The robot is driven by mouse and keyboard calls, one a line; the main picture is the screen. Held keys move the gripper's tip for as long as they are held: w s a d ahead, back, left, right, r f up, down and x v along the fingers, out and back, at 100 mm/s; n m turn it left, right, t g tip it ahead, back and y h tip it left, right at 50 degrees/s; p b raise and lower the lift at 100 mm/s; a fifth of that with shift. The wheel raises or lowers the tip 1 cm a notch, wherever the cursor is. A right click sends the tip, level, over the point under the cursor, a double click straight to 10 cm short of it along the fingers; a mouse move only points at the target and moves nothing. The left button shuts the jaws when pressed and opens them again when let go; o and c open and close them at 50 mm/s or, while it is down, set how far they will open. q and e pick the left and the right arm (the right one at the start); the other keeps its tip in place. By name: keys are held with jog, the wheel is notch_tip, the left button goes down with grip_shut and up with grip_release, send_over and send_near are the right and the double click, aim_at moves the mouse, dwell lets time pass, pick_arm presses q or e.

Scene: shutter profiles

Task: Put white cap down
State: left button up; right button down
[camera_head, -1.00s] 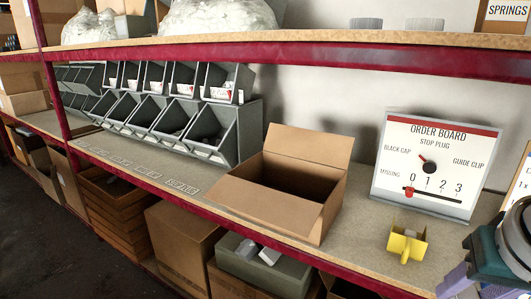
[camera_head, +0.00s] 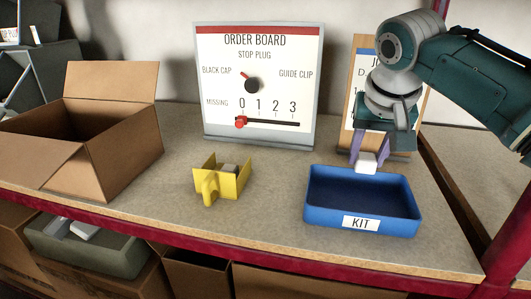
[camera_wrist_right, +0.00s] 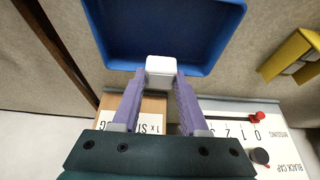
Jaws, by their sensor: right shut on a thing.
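The white cap (camera_head: 366,162) is between the purple fingers of my right gripper (camera_head: 369,150), which is shut on it. In the right wrist view the white cap (camera_wrist_right: 161,66) sits at the fingertips of the gripper (camera_wrist_right: 158,90), overlapping the near edge of the blue tray. The blue tray (camera_head: 330,216), labelled KIT, stands on the shelf at the right and looks empty. In the head view the cap is at the tray's back rim; whether it touches the rim I cannot tell. My left gripper is not in view.
A yellow holder (camera_head: 208,189) with a light grey piece in it stands left of the tray. The order board (camera_head: 300,85) and a clipboard (camera_head: 359,63) stand behind. An open cardboard box (camera_head: 125,150) is at the left. Clear shelf lies between holder and tray.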

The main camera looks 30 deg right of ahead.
notch_tip(320, 180, down, 8)
jog(key=shift+s+b, duration=0.1)
jog(key=shift+b, duration=0.95)
jog(key=shift+f, duration=0.15)
